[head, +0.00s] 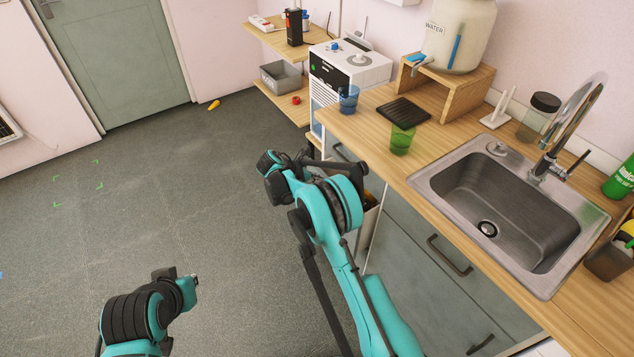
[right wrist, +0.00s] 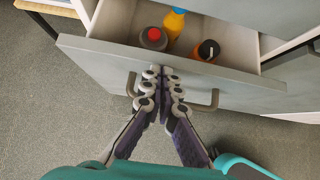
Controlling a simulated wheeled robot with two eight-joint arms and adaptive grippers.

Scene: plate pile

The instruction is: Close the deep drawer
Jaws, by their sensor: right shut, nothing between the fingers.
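The deep drawer (right wrist: 110,58) stands open in the right wrist view, its grey front and bar handle (right wrist: 208,100) facing my right gripper. Inside it are a red-capped bottle (right wrist: 153,38), an orange-yellow bottle (right wrist: 174,22) and a black-capped orange bottle (right wrist: 208,50). My right gripper (right wrist: 162,72) is shut and empty, in front of the drawer front and between the handle's ends. I cannot tell whether it touches. In the head view my right arm hides most of the drawer. My left gripper (head: 188,282) is low at the left, away from the drawer, its fingers unclear.
The wooden counter (head: 385,160) above holds a blue cup (head: 348,100), a green cup (head: 401,140) and a sink (head: 480,200). A closed grey cabinet front (head: 405,250) is right of my right arm. The floor (head: 150,200) at left is mostly clear.

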